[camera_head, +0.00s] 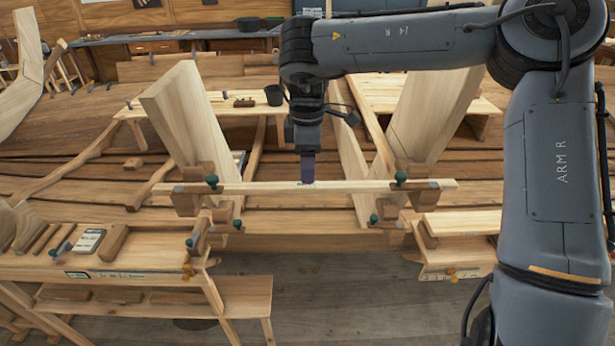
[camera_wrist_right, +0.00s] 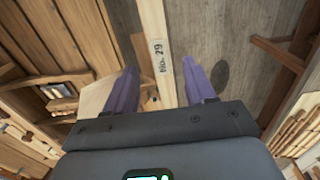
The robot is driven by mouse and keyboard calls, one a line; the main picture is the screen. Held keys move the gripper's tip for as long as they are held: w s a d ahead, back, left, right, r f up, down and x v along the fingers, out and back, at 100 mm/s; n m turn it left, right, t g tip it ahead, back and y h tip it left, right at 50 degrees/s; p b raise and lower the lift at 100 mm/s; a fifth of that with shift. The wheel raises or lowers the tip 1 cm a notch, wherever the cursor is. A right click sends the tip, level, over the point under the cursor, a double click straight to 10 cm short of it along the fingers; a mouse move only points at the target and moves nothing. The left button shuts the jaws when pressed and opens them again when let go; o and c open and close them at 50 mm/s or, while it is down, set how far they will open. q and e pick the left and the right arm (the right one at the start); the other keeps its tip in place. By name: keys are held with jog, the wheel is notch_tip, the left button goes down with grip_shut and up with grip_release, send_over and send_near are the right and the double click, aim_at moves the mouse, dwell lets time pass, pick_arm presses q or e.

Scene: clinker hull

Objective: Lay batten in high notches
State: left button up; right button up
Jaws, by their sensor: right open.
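The batten (camera_head: 262,187) is a long pale wooden strip. It lies level across the left upper bracket (camera_head: 187,203) and the right upper bracket (camera_head: 418,195), each with a green knob. I cannot tell how deep it sits in any notch. My right gripper (camera_head: 307,180) points down at the batten's middle. In the right wrist view my right gripper (camera_wrist_right: 162,85) is open, with the batten (camera_wrist_right: 156,30) and its "No. 29" label between the purple fingers, a gap on either side. My left gripper is not in view.
Lower brackets with green knobs (camera_head: 238,224) sit below the batten. Tall pale planks (camera_head: 180,110) rise behind it on both sides. A workbench (camera_head: 130,262) with tools stands at front left, a smaller bench (camera_head: 460,258) at front right. Open floor (camera_head: 320,300) lies between them.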

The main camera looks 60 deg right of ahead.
notch_tip(320, 180, up, 8)
jog(key=shift+f+p, duration=0.15)
jog(key=shift+p, duration=0.2)
dwell(0.4)
